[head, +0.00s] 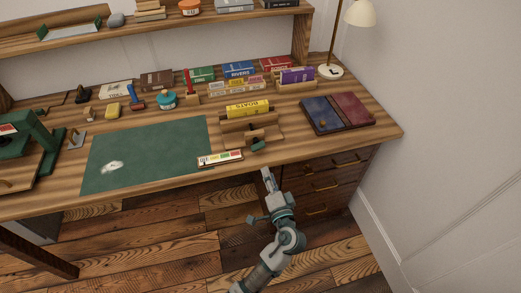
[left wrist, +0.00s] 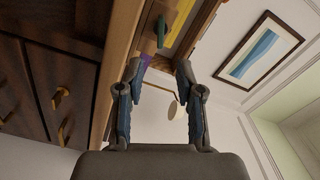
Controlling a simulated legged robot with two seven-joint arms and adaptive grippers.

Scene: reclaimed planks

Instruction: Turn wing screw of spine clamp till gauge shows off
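The wooden spine clamp (head: 262,133) stands near the front edge of the desk with a yellow book (head: 247,109) in it. Its green wing screw (head: 258,145) faces the front edge; in the left wrist view a green piece that looks like the wing screw (left wrist: 161,31) shows beyond the fingers. The gauge (head: 220,158), a pale strip with coloured fields, lies left of the screw; its reading is too small to tell. My left gripper (head: 259,195) is open and empty, in front of the desk and apart from the screw; its spread fingers show in the left wrist view (left wrist: 159,68). My right gripper is not in view.
A green mat (head: 150,153) lies left of the clamp. A blue and red book (head: 337,113) lies to the right. Drawers with brass handles (head: 322,186) are below the desk edge, beside my left gripper. Books and a lamp (head: 331,71) stand behind.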

